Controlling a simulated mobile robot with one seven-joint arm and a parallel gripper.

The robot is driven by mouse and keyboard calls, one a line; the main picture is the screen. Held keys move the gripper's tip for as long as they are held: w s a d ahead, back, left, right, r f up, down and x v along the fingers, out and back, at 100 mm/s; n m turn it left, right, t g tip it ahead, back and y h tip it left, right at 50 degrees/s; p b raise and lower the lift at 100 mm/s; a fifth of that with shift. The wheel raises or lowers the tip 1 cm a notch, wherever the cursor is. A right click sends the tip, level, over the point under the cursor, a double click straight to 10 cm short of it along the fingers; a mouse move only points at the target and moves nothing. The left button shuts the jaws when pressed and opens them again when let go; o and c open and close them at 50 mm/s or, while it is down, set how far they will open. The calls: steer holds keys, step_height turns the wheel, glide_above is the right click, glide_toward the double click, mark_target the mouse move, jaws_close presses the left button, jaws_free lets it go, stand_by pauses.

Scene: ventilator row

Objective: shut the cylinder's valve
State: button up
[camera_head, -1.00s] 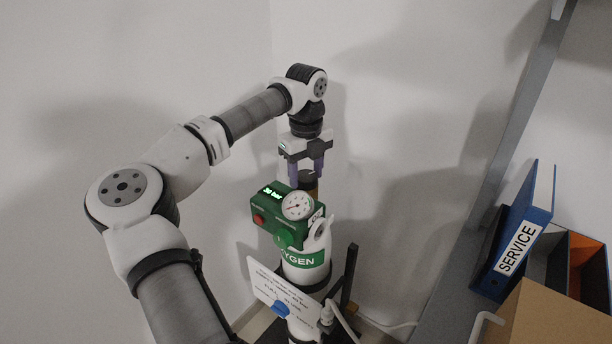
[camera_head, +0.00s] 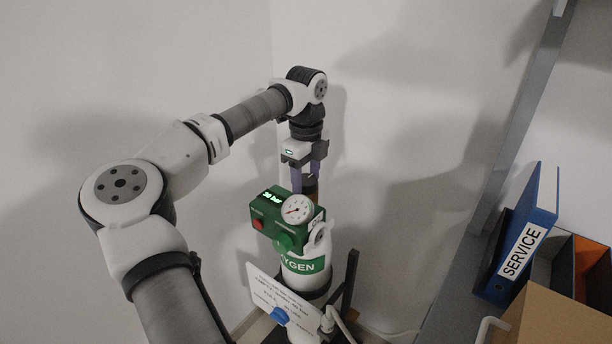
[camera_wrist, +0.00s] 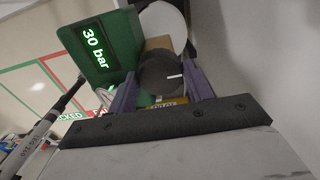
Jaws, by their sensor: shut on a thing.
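The oxygen cylinder (camera_head: 304,280) is white with a green label and stands upright on a stand below my gripper. Its valve knob is dark and round with a white mark, seen from above in the wrist view (camera_wrist: 160,77). My gripper (camera_head: 305,185) points down over the cylinder top, its purple fingers on either side of the knob and shut on it. In the head view the knob is mostly hidden behind the fingers and the green regulator box (camera_head: 283,222). The box's display reads 30 bar in the wrist view (camera_wrist: 94,46).
A round gauge (camera_head: 297,209) sits on the regulator, close to my fingers. A white card (camera_head: 283,303) hangs in front of the cylinder. A shelf at the right holds a blue SERVICE binder (camera_head: 522,240) and a cardboard box (camera_head: 560,310). Walls stand close behind.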

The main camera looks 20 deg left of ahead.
mark_target(306, 179)
steer(key=o, duration=1)
steer(key=shift+c, duration=0.2)
steer(key=shift+r, duration=0.1)
step_height(306, 179, up, 14)
